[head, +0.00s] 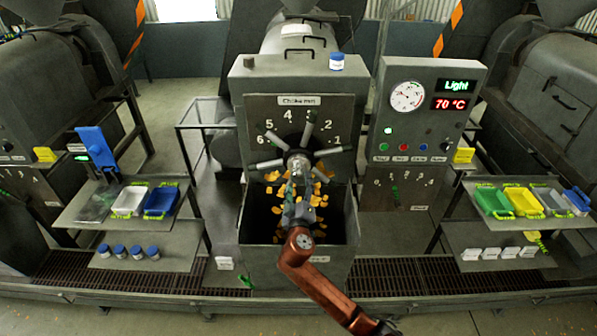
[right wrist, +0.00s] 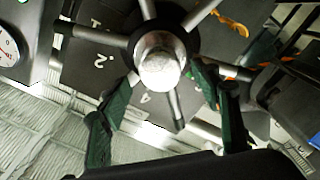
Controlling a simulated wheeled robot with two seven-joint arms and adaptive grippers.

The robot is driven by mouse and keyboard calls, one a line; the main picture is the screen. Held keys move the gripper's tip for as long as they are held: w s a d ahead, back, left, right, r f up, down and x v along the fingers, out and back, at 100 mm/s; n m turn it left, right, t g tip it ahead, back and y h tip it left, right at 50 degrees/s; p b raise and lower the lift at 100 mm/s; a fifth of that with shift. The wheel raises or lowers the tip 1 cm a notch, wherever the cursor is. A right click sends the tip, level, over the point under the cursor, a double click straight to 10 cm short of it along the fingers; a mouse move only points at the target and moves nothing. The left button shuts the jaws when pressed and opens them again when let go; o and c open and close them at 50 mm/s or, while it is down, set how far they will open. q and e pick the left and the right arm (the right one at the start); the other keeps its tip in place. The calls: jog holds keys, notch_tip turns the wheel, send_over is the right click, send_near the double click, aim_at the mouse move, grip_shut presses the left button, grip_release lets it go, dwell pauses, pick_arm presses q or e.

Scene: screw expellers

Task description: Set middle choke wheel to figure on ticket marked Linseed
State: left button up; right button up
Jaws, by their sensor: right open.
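The middle choke wheel (head: 299,162) is a grey hub with several rod spokes on the middle machine's front. A dial plate (head: 272,107) labelled "Choke mm" with numerals up to at least 5 lies behind it. I cannot tell which figure the wheel is set to. My right gripper (head: 297,188) is in front of the hub, its arm rising from below. In the right wrist view its green fingers stand apart on either side of the round hub (right wrist: 160,66); contact is unclear. No ticket reading Linseed is legible. My left gripper is not in view.
A bin (head: 250,225) with yellow pieces lies under the wheel. A control panel (head: 430,107) with a gauge and "70 °C" readout is right of it. Side shelves hold coloured trays (head: 160,201), jars and white cards (head: 510,252). Yellow cards (head: 45,154) stand on both sides.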

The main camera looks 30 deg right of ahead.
aim_at(299, 179)
jog(key=shift+p+x, duration=0.5)
jog(key=shift+x, duration=2.3)
jog(key=shift+c, duration=0.3)
grip_shut()
